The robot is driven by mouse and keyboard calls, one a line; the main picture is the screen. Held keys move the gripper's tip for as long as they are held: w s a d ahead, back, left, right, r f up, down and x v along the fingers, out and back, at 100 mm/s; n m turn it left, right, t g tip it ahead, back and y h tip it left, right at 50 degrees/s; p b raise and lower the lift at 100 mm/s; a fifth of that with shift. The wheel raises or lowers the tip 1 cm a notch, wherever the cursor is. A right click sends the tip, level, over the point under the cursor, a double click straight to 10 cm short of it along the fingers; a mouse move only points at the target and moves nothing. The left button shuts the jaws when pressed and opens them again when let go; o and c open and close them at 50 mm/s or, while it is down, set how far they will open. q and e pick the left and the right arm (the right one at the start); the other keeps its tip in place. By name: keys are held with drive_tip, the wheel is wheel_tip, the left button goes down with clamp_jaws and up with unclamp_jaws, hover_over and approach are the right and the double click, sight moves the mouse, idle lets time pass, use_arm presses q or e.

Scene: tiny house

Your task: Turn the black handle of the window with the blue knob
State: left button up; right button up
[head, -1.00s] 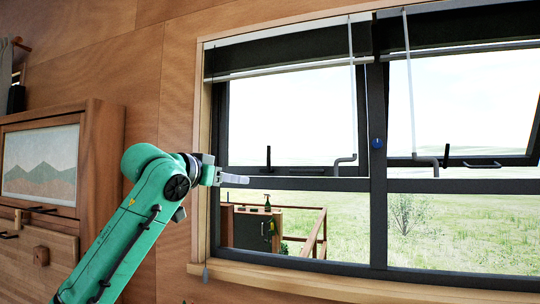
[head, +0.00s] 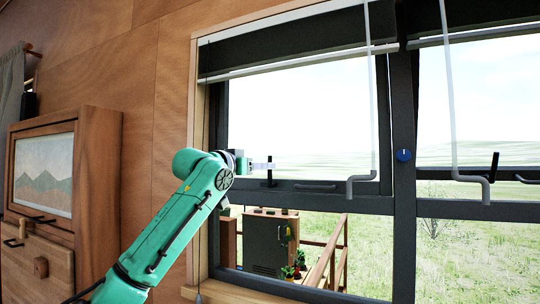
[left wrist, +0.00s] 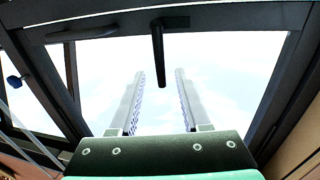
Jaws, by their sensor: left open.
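The blue knob (head: 404,155) sits on the dark post between two window panes; it also shows at the left edge of the left wrist view (left wrist: 14,82). A short upright black handle (head: 270,177) stands on the lower rail of the left pane. My left gripper (head: 268,165) is open, its fingertips level with this handle. In the left wrist view, the black handle (left wrist: 158,55) appears between the two spread fingertips (left wrist: 160,72). Whether a finger touches it I cannot tell. A similar black handle (head: 494,166) stands on the right pane. My right gripper is not in view.
Grey cranked rods (head: 372,100) hang in front of the panes. A black pull bar (head: 315,187) lies right of the left handle. The wooden sill (head: 240,294) runs below. A wooden cabinet (head: 98,165) stands at the left wall.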

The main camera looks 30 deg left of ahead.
use_arm(q)
drive_tip(key=w, duration=0.1)
drive_tip(key=w+p, duration=0.1)
drive_tip(key=w, duration=0.2)
drive_tip(key=shift+w+d+p, duration=0.15)
drive_tip(key=shift+d+p, duration=0.15)
drive_tip(key=shift+w, duration=0.25)
drive_tip(key=shift+s, duration=0.25)
drive_tip(key=c, duration=0.5)
drive_tip(key=shift+w, duration=0.1)
clamp_jaws()
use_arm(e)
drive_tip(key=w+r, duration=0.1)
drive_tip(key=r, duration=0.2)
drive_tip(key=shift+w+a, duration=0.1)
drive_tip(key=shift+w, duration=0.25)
use_arm(q)
drive_tip(key=shift+f, duration=0.1)
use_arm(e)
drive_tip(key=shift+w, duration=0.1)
